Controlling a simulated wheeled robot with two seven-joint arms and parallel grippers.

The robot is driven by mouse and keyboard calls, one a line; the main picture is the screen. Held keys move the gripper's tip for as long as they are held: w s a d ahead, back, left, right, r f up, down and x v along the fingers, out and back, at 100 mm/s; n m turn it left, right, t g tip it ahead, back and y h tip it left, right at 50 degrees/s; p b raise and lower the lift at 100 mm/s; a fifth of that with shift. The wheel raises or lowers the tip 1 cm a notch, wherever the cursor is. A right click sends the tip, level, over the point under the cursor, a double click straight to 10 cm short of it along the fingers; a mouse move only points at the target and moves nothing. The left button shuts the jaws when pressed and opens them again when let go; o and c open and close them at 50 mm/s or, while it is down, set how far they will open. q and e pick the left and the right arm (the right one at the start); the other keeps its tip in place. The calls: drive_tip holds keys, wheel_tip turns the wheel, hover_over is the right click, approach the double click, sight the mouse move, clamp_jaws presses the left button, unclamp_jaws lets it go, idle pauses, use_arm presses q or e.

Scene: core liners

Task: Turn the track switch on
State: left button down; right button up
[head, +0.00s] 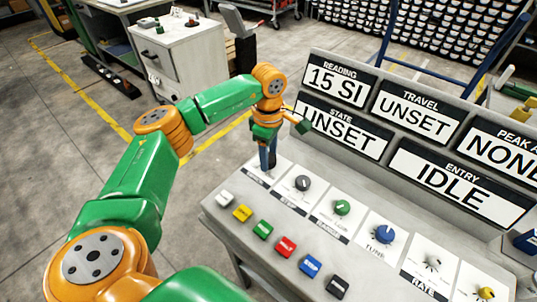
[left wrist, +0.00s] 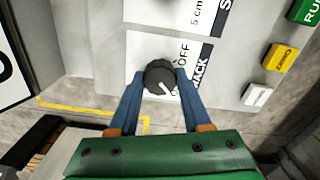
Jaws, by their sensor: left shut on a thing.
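The track switch is a dark round knob (left wrist: 160,77) with a white pointer mark, on a white plate lettered OFF and, partly covered, TRACK. In the left wrist view the pointer mark faces the lower right, away from the word OFF. My left gripper (left wrist: 158,82) has its two blue fingers shut on opposite sides of this knob. In the head view the left gripper (head: 268,160) points down at the leftmost plate of the sloped console (head: 225,215), and its fingers hide the knob. My right gripper is not in view.
To the right are a dark knob (head: 303,183), a green knob (head: 342,207) and a blue knob (head: 385,235). Several coloured buttons, including a red one (head: 286,247), line the front. Display panels stand behind; the state panel (head: 340,130) reads UNSET and the entry panel (head: 453,188) IDLE.

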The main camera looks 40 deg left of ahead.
use_arm(q)
drive_tip(key=shift+c, duration=1.8)
unclamp_jaws()
drive_tip(key=shift+r, duration=0.1)
wheel_tip(320, 180, up, 6)
drive_tip(key=shift+w+r+b, duration=0.1)
drive_tip(key=shift+b, duration=0.3)
drive_tip(key=shift+r, duration=0.4)
